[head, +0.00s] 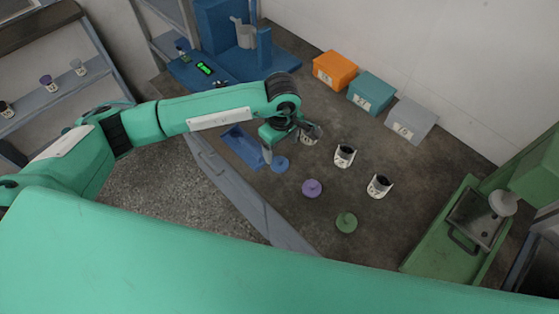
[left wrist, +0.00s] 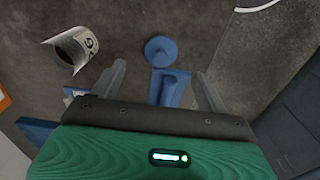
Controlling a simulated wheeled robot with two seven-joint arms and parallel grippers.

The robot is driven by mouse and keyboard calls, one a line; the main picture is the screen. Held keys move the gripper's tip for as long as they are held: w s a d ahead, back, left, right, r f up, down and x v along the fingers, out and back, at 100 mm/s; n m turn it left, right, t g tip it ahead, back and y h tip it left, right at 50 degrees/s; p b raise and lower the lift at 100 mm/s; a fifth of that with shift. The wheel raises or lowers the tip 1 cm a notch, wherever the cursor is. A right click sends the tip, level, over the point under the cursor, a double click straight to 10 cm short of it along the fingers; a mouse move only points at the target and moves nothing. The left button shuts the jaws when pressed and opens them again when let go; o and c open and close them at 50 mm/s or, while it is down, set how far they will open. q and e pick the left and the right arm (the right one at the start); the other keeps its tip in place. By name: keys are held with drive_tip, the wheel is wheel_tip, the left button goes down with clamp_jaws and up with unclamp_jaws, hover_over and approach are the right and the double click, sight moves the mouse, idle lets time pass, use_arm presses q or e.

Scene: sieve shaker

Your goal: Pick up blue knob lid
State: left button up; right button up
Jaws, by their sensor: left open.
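The blue knob lid (head: 280,164) is a small round disc lying on the table, beside the right end of the blue tray. In the left wrist view the lid (left wrist: 160,50) lies just beyond the fingertips, roughly centred between them. My left gripper (head: 289,146) is open and empty above the table, close to the lid and apart from it. Its two spread fingers also show in the left wrist view (left wrist: 162,72). My right gripper is in neither view.
The blue tray (head: 240,147) lies left of the lid. A purple lid (head: 312,188) and green lid (head: 346,222) lie right. White cups with dark contents (head: 344,155) (head: 379,186) stand nearby; another (left wrist: 72,50) is beside my gripper. Coloured boxes (head: 371,92) line the wall.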

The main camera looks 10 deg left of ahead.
sight(280, 159)
use_arm(q)
drive_tip(key=shift+f, duration=0.95)
drive_tip(key=shift+f+p, duration=0.5)
drive_tip(key=shift+p, duration=0.05)
drive_tip(key=f, duration=0.1)
drive_tip(key=f+p, duration=0.1)
drive_tip(key=f, duration=0.1)
drive_tip(key=shift+a+f+p, duration=0.2)
drive_tip(key=shift+f+p, duration=0.05)
drive_tip(key=shift+p, duration=0.05)
drive_tip(key=shift+f, duration=0.5)
drive_tip(key=c, duration=1.1)
